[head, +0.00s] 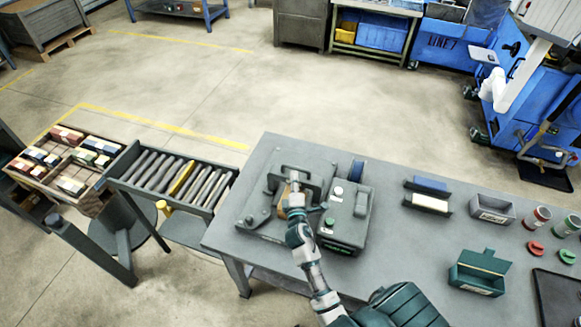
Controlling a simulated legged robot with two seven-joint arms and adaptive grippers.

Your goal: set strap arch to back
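The ring grinder (347,215) sits on the grey workbench, a grey-green machine with a flat base plate on its left part. A dark arch-shaped strap (311,173) stands over the back of that plate. I take it to be the strap arch. My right arm reaches up from the bottom of the head view, and my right gripper (294,182) is at the arch, overlapping its front. The gripper is small here, and I cannot tell whether its fingers are closed on the arch. A tan-orange part (283,208) shows beside the gripper, partly hidden by it. My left gripper is out of view.
The workbench (400,240) also holds blue and white blocks (430,195), a grey bin (492,209), a green open box (478,272), red and green cups, and a dark tray (558,297). A roller conveyor (178,180) and wooden crate (65,168) stand left.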

